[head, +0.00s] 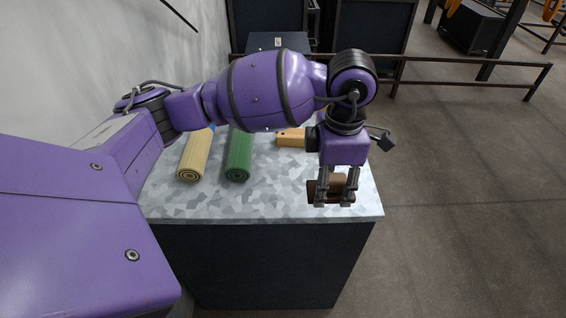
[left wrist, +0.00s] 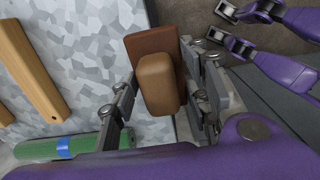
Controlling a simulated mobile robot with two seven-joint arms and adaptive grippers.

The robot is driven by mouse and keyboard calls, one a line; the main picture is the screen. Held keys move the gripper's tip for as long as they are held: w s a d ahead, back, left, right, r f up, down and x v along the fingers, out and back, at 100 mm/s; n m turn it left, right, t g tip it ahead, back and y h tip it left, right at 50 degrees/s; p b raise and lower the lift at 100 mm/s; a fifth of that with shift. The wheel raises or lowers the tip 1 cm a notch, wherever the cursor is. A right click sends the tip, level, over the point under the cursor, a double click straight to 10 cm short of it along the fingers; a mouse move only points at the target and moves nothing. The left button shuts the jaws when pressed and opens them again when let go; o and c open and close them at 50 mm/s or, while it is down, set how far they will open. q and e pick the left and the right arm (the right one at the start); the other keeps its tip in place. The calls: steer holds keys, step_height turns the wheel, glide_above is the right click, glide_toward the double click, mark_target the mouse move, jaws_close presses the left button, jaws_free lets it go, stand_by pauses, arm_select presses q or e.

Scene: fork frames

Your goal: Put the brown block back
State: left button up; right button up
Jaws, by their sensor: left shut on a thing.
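The brown block (head: 318,191) is between the fingers of my left gripper (head: 336,190), near the front right corner of the speckled worktop (head: 270,203). My left gripper is shut on it, and its fingers hide part of the block. In the left wrist view, a lighter brown, rounded face (left wrist: 158,85) shows between the fingers, with a darker brown face (left wrist: 150,45) behind it. I cannot tell whether these are one block or two, nor whether the held block touches the worktop. My right gripper is not seen in the head view.
A beige roll (head: 193,158) and a green roll (head: 238,158) lie left on the worktop. An orange-tan wooden piece (head: 290,138) lies behind the gripper, partly hidden. The worktop ends just in front and right of the block. A dark metal rail (head: 470,84) stands behind.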

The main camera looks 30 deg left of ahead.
arm_select(q)
steer(key=w+f, duration=0.4)
steer(key=w, duration=0.1)
steer(key=w+a+f, duration=0.1)
steer(key=w+f, duration=0.1)
steer(key=w, duration=0.1)
steer(key=shift+w+f, duration=0.1)
steer(key=shift+f, duration=0.25)
steer(key=shift+w+a+f, duration=0.1)
steer(key=shift+w+f, duration=0.2)
steer(key=shift+f, duration=0.1)
step_height(320, 180, down, 2)
steer(key=shift+f, duration=0.7)
steer(key=o, duration=1.3)
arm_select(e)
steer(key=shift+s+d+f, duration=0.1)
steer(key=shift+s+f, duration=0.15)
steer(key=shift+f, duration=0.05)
